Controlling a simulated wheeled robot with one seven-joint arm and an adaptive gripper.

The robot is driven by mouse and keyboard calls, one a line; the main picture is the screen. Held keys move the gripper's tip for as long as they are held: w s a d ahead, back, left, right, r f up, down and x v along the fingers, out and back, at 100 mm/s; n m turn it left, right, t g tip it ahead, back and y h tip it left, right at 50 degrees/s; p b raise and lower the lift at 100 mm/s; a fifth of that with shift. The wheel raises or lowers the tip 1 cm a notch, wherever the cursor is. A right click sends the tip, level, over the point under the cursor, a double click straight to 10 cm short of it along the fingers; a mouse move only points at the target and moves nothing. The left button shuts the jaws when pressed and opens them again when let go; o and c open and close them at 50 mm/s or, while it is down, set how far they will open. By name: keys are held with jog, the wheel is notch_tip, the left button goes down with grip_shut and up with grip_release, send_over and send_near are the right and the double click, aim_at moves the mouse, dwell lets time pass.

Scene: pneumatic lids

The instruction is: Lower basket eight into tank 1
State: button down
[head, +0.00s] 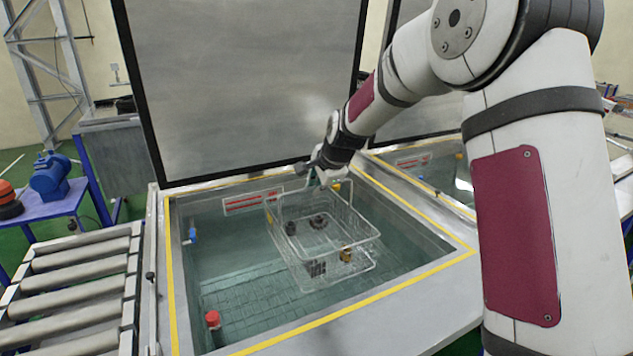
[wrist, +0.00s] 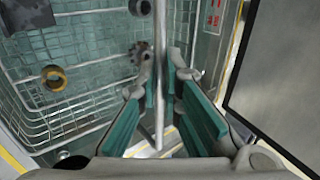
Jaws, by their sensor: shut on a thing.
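The wire basket (head: 350,270) hangs within the opening of the tank (head: 215,283), in its right half. Several small parts lie in it, among them a dark gear (head: 319,221) and a brass ring (head: 346,254). The ring (wrist: 54,78) and gear (wrist: 139,50) also show in the wrist view. My gripper (head: 322,178) is above the basket's far side, shut on the basket's handle bar (wrist: 159,75). The basket looks partly in the liquid; whether it touches the tank floor I cannot tell. No number on the basket or tank is readable.
The tank's lid (head: 240,85) stands open behind it. A second tank (head: 440,175) with a raised lid is at the right. A roller conveyor (head: 75,285) runs along the left. A red-capped fitting (head: 213,320) stands in the tank's near left corner.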

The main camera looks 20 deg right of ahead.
aim_at(316, 245)
jog(key=shift+w+f+b, duration=0.1)
jog(key=shift+f+b, duration=2.3)
jog(key=shift+f, duration=8)
jog(key=c, duration=1.8)
grip_release()
jog(key=shift+o, duration=0.6)
jog(key=shift+s+f, duration=0.2)
jog(key=shift+f, duration=0.05)
jog(key=v, duration=1.2)
jog(key=shift+w+r, duration=0.1)
jog(key=shift+r, duration=0.25)
notch_tip(316, 245, up, 12)
jog(key=p, duration=0.4)
jog(key=shift+f, duration=0.15)
